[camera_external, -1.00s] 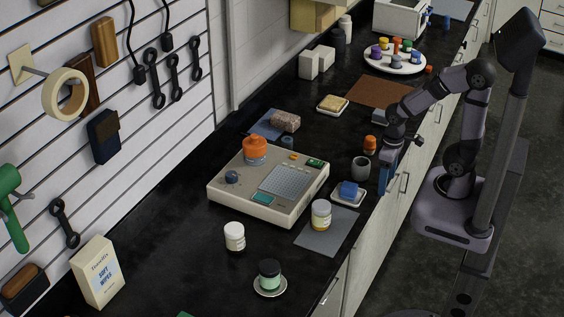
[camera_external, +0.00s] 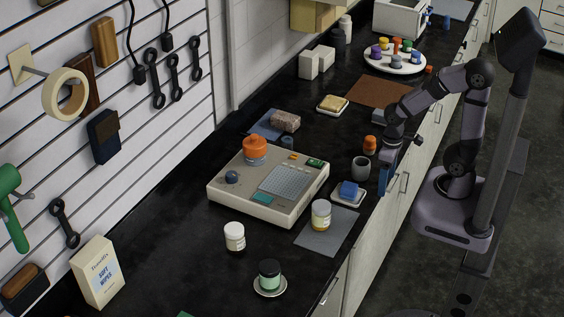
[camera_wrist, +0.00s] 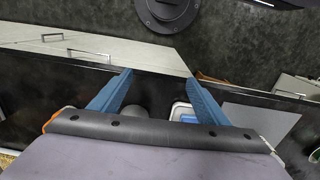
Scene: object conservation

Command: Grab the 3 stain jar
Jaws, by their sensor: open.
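Several small jars stand on the black counter. A white-lidded jar with a yellowish band (camera_external: 321,214) stands on a grey mat. A dark-lidded, pale green jar (camera_external: 269,274) stands on a round coaster. No number is readable, so I cannot tell which is the 3 stain jar. My gripper (camera_external: 386,178) is at the counter's front edge, right of the grey cup and apart from all these jars. In the wrist view my gripper (camera_wrist: 158,80) has its blue fingers apart with nothing between them.
A grey cup (camera_external: 361,168) and a tray with a blue block (camera_external: 349,190) are near my gripper. An orange-topped bottle (camera_external: 370,145) stands behind the cup. A beige device (camera_external: 237,192) fills the counter's middle. Bare counter surrounds the two front jars.

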